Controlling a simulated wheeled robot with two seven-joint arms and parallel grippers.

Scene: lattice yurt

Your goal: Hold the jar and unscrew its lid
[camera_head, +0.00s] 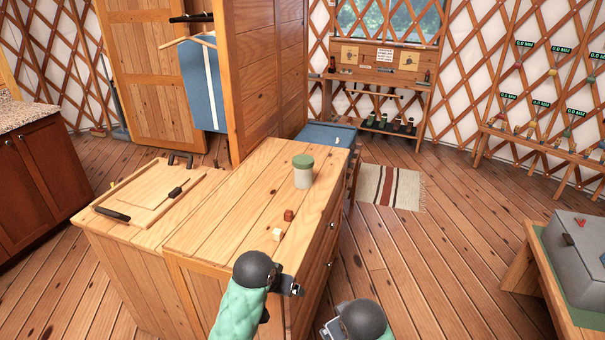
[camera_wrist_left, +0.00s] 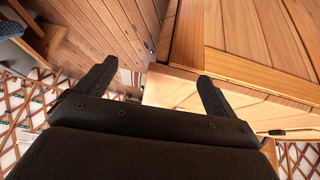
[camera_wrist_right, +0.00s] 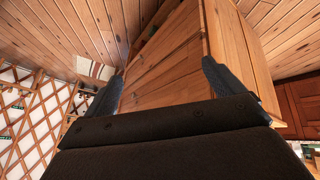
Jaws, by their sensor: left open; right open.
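The jar (camera_head: 303,177) stands upright on the wooden cabinet top, near its far right corner. Its body is pale and its lid (camera_head: 303,161) is green and sits on top. My left gripper (camera_head: 292,287) is near the front right edge of the cabinet, well short of the jar. In the left wrist view its fingers (camera_wrist_left: 155,92) are apart with nothing between them. My right gripper (camera_head: 328,325) is low at the front, right of the cabinet. In the right wrist view its fingers (camera_wrist_right: 160,85) are apart and empty. The jar is not visible in either wrist view.
A reddish-brown cube (camera_head: 289,215) and a cream cube (camera_head: 278,234) lie on the cabinet top (camera_head: 235,205) between my left gripper and the jar. A panel with black handles (camera_head: 150,195) adjoins on the left. A grey box (camera_head: 580,245) stands on a table at right. Floor between is clear.

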